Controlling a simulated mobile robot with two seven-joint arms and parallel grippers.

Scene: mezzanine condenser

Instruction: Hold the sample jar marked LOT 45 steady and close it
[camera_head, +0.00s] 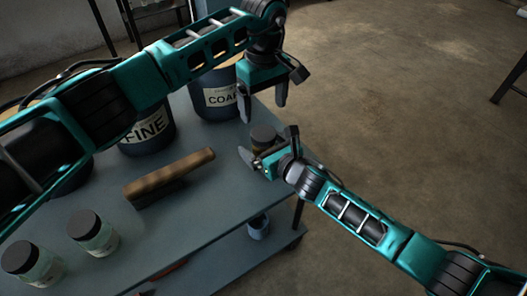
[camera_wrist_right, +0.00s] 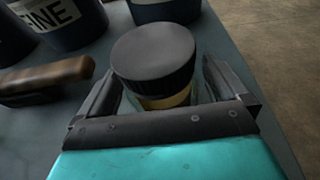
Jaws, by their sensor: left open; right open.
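A small jar (camera_head: 262,139) with a dark lid stands at the right edge of the grey table. The same jar shows in the right wrist view, its black ribbed lid (camera_wrist_right: 154,55) on top and a yellowish band below. Its marking cannot be read. My right gripper (camera_head: 258,160) is open, its fingers on either side of the jar below the lid; contact cannot be told. My left gripper (camera_head: 264,103) is open and empty, above and behind the jar, fingers pointing down. Whether the lid is fully seated cannot be told.
Blue containers labelled FINE (camera_head: 147,132) and COA… (camera_head: 217,98) stand behind. A brush-like wooden-handled tool (camera_head: 168,178) lies mid-table. Two dark-lidded jars (camera_head: 94,234) (camera_head: 32,264) stand at front left. A cup (camera_head: 258,227) sits on the lower shelf. Open floor lies right.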

